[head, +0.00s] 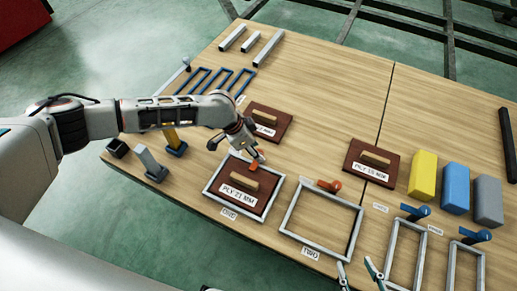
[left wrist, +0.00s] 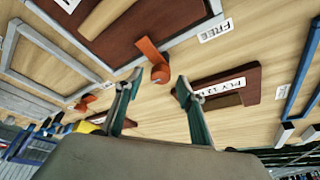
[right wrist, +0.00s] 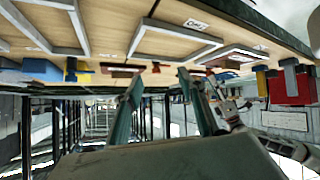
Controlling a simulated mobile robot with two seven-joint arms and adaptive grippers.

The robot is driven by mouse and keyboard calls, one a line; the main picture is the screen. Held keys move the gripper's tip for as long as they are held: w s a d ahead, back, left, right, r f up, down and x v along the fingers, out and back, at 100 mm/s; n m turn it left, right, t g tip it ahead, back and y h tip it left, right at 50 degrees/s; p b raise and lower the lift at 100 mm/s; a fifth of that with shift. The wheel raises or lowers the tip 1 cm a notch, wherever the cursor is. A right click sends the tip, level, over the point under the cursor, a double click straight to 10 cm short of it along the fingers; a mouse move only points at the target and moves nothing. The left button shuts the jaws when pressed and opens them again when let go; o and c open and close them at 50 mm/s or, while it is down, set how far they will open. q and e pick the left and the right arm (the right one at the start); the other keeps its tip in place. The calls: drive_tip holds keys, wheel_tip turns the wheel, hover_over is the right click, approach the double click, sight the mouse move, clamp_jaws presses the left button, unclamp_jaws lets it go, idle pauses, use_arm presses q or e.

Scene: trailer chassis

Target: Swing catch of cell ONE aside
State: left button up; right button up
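Cell ONE is a grey frame (head: 210,190) holding a dark red board (head: 262,205) labelled PLY 21 MM with a wooden handle. Its orange catch (head: 257,155) is at the far side, partly hidden by my left gripper (head: 246,148). In the left wrist view the catch (left wrist: 150,55) lies across the frame bar, its tip by the board edge and its round end on the table side. My left gripper (left wrist: 156,98) is open, fingers spread either side of the catch's round end, apart from it. My right gripper (head: 358,268) is open and empty by the near table edge; the right wrist view (right wrist: 160,85) shows both fingers.
A FREE label (left wrist: 215,30) lies beside the catch. Cell TWO's empty frame (head: 283,222) with an orange catch (head: 329,186) is to the right. Another board (head: 280,122) lies behind my left gripper. Yellow (head: 423,175), blue (head: 456,188) and grey blocks (head: 488,200) stand at right.

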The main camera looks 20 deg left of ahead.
use_arm(q)
drive_tip(key=shift+x, duration=0.85)
drive_tip(key=shift+r, duration=0.2)
drive_tip(key=c, duration=1.1)
use_arm(e)
drive_tip(key=shift+w+a+r, duration=0.5)
drive_tip(key=shift+a+r, duration=0.05)
drive_tip(key=shift+a, duration=0.05)
drive_tip(key=shift+f, duration=0.1)
